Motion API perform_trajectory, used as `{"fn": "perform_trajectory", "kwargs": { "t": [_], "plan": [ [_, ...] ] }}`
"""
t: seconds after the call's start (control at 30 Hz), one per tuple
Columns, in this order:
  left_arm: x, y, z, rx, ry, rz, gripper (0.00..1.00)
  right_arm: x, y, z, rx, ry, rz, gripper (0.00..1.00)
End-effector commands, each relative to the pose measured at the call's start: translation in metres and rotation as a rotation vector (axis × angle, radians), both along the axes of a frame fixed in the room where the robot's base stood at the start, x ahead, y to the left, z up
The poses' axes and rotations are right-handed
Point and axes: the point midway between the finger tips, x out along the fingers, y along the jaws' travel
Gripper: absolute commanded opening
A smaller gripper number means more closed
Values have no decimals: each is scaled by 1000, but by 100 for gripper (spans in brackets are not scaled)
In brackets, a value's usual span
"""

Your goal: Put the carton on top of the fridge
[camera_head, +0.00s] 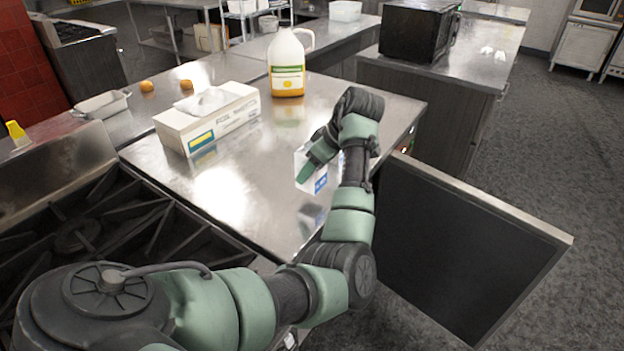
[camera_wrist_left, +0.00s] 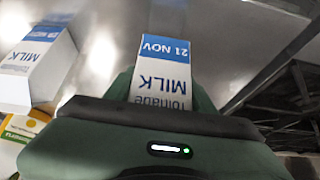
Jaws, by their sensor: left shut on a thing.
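The carton (camera_head: 320,184) is white with blue print and shows partly in the head view. In the left wrist view the carton (camera_wrist_left: 165,75) fills the space between the fingers, its lettering "MILK" and "21 NOV" upside down. My left gripper (camera_head: 313,168) is shut on it, over the right part of the shiny metal top (camera_head: 235,200). I cannot tell whether the carton touches that top. The fridge shows as an open dark door (camera_head: 455,245) under the counter's right edge; its inside is hidden. My right gripper is not in view.
A hob (camera_head: 90,235) lies at the left. A black microwave (camera_head: 415,32) stands behind. In the wrist view another white shape lettered "MILK" (camera_wrist_left: 35,65) shows at the left.

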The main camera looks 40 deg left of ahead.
Motion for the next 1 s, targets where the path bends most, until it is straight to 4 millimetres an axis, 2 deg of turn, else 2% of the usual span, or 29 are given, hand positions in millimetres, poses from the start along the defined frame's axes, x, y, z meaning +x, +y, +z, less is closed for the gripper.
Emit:
{"fn": "perform_trajectory", "kwargs": {
  "t": [0.3, 0.7, 0.73, 0.8, 1.0],
  "plan": [
    [0, 0, -38, 1, 1, 0, 0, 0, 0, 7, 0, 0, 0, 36],
    [0, 0, -44, 0, 0, 0, 0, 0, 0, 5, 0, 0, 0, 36],
    [0, -1, -45, -1, 2, 0, 63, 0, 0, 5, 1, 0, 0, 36],
    [0, -1, -45, -1, 2, 0, 76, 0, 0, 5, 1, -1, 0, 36],
    [0, -1, -44, -1, 2, 0, 76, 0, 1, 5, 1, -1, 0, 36]
  ]
}}
